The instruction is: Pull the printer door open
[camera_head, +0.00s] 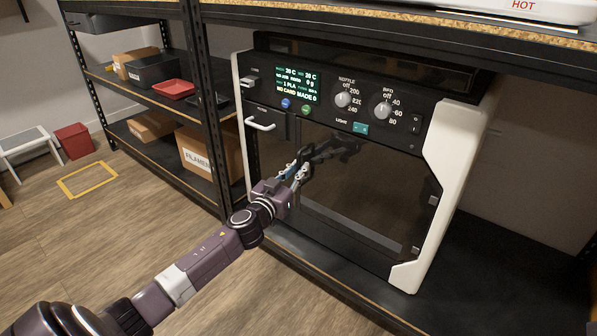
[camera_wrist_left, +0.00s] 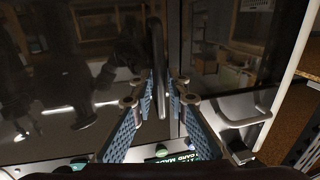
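The printer (camera_head: 450,160) is a large black box with white side panels on a shelf. Its dark glossy door (camera_head: 370,195) looks shut, flush with the front, and mirrors my arm. My left gripper (camera_head: 302,168) is at the door's left side, below the control panel. In the left wrist view, its blue padded fingers (camera_wrist_left: 159,98) are apart, with a dark upright bar (camera_wrist_left: 157,50), apparently the door handle, lined up between them. A gap shows on each side of the bar; I cannot tell how deep it sits. My right gripper is not in view.
A pale handle (camera_head: 260,125) on a narrow panel is left of the door; it also shows in the left wrist view (camera_wrist_left: 244,112). The control panel (camera_head: 340,95) is above. Shelves with boxes and a red tray (camera_head: 173,88) stand left. The floor in front is clear.

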